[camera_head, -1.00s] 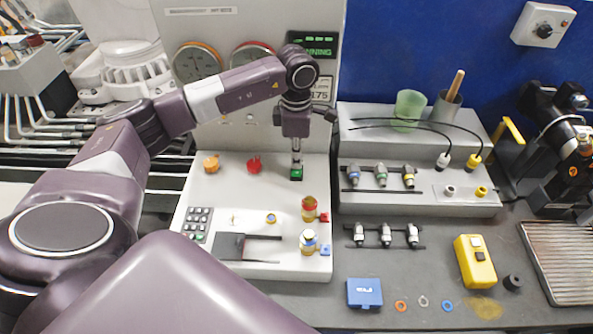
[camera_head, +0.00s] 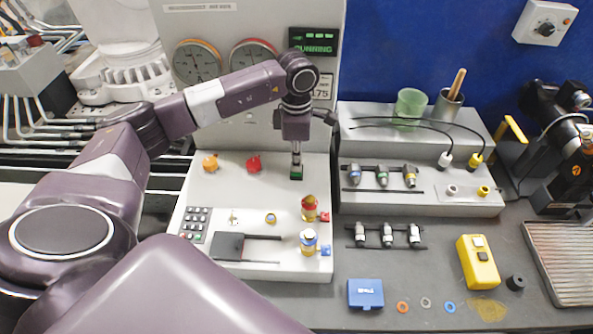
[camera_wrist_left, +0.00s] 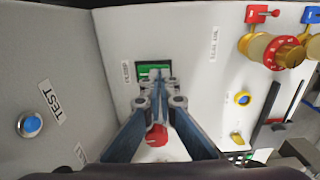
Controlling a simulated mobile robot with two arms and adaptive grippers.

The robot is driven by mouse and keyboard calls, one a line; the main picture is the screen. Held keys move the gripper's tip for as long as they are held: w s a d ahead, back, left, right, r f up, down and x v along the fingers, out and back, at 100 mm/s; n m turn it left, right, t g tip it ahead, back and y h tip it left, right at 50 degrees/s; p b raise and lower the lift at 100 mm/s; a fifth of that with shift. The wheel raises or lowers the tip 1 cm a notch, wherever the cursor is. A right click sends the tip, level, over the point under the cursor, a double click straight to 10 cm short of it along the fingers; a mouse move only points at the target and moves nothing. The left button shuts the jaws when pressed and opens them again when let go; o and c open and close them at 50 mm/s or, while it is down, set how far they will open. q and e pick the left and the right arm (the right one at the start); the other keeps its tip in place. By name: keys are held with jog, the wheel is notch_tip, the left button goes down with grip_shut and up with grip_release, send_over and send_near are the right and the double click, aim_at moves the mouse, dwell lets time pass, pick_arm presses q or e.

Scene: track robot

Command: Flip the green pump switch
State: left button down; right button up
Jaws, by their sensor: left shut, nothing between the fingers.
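The green switch (camera_head: 297,176) sits on the sloped white panel (camera_head: 235,185), right of the red and orange knobs. In the left wrist view it is a green rocker in a dark frame (camera_wrist_left: 150,69). My left gripper (camera_head: 296,161) points down at it, fingers shut and empty. In the left wrist view the fingertips (camera_wrist_left: 158,82) overlap the switch's near edge. I cannot tell whether they touch it. A lit green display (camera_head: 314,41) above the panel appears to read RUNNING.
A red knob (camera_head: 254,163) and an orange knob (camera_head: 210,162) stand left of the switch. A red-and-gold valve (camera_head: 309,208) and a blue-and-white valve (camera_head: 308,241) stand below it. A grey connector block (camera_head: 425,185) lies to the right.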

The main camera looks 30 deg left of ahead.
pick_arm(q)
jog(key=shift+f+b, duration=0.45)
jog(key=shift+f, duration=0.2)
jog(key=shift+r, duration=0.1)
jog(key=shift+r+p, duration=2)
jog(key=shift+r, duration=1.5)
jog(key=shift+f, duration=0.15)
